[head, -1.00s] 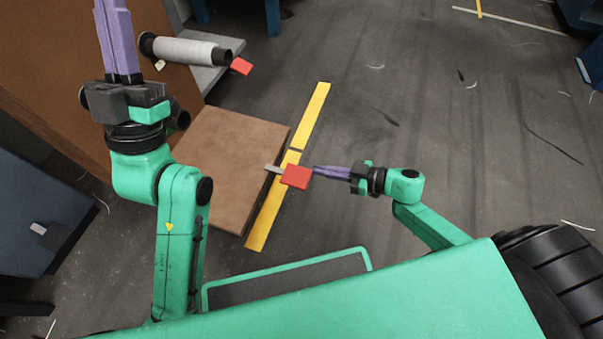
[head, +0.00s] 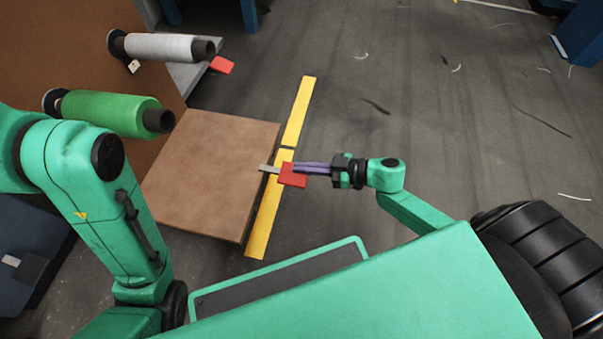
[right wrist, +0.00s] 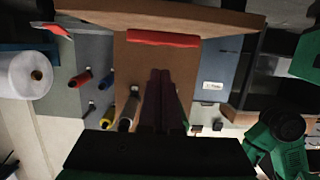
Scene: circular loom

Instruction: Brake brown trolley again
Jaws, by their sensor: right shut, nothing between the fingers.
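The brown trolley has a flat brown deck (head: 205,180) and an upright brown panel (head: 60,40) at the left. Its red brake pedal (head: 293,180) sits on a short grey arm at the deck's right edge. The pedal also shows in the right wrist view as a red bar (right wrist: 163,39) along the deck edge. My right gripper (head: 296,167) is shut and empty, its purple fingers reaching to the upper part of the pedal. I cannot tell whether they touch it or whether the pedal is pressed. My left arm is at the left, its gripper outside the picture.
A green spool (head: 110,112) and a white spool (head: 160,47) stick out from the brown panel. A grey trolley base with another red pedal (head: 222,65) stands behind. A yellow floor stripe (head: 301,110) runs along the deck. The floor to the right is open.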

